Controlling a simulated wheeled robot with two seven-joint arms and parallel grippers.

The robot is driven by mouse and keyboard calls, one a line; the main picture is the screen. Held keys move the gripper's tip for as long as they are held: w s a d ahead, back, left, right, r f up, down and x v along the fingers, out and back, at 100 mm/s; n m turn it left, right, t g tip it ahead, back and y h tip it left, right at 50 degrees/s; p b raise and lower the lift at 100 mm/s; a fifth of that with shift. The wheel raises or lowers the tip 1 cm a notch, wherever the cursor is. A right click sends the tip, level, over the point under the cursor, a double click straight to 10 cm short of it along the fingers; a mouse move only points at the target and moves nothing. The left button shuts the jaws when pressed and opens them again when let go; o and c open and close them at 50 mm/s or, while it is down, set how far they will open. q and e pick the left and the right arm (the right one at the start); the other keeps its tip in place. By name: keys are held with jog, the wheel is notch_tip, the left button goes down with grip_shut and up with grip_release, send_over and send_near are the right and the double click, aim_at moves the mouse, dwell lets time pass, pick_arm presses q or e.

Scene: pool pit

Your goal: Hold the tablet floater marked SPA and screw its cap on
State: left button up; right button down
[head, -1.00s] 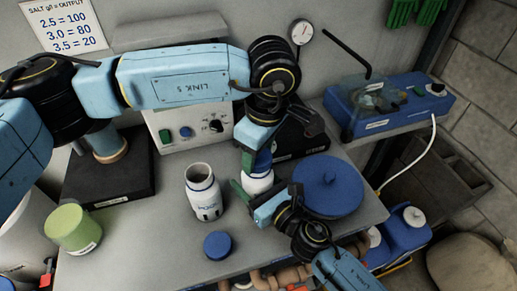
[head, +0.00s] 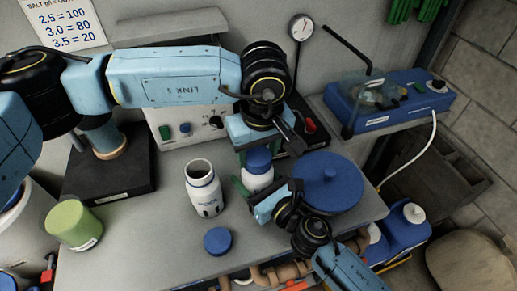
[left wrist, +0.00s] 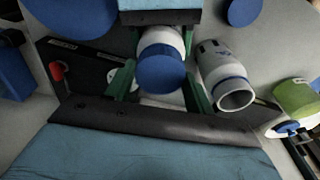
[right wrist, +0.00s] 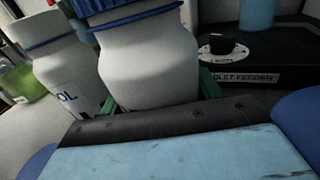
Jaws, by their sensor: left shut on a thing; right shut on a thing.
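A white floater (head: 257,182) stands at the middle of the bench with a blue cap (head: 258,160) on its neck. Its marking is turned out of sight. My right gripper (head: 257,192) is shut around the floater's body, which the right wrist view shows close up (right wrist: 150,65). My left gripper (head: 259,152) reaches down from above. In the left wrist view its green fingers (left wrist: 159,85) are on both sides of the blue cap (left wrist: 160,72). How far the cap is screwed down cannot be told.
An open white floater marked POOL (head: 204,188) stands close to the left. A loose blue cap (head: 217,241) lies in front of it. A large blue disc (head: 327,183) lies to the right. A green-lidded tub (head: 74,225) is at far left. A control box (head: 180,125) stands behind.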

pick_arm(q)
jog(key=m+h, duration=0.1)
jog(key=m, duration=0.6)
jog(key=shift+a+m, duration=0.1)
jog(key=shift+m, duration=0.2)
jog(key=m, duration=0.5)
jog(key=shift+h, duration=0.3)
jog(key=m, duration=0.3)
jog(key=shift+m, duration=0.4)
jog(key=o, duration=0.9)
jog(key=shift+o, duration=0.2)
jog(key=shift+r, duration=2.25)
